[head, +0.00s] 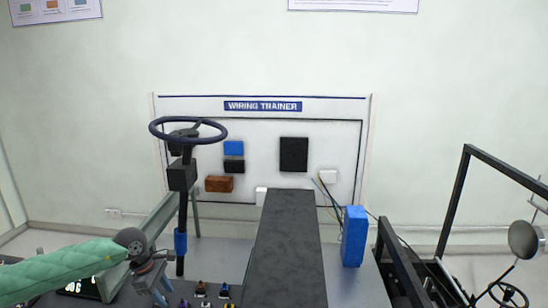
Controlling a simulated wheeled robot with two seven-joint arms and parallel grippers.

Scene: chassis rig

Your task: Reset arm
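My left arm, in a green quilted sleeve, comes in from the lower left of the head view. Its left gripper (160,288) points down beside the foot of the steering column, low in the picture. The fingers are small and blend with the parts behind them, so I cannot tell whether they are open or shut. No held object can be made out. My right gripper does not show in the head view.
A steering wheel (188,130) on a dark column stands close to the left gripper. A long dark panel (290,245) runs down the middle, with a blue box (354,237) to its right. A wiring trainer board (262,106) stands behind; a black frame (455,200) is at right.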

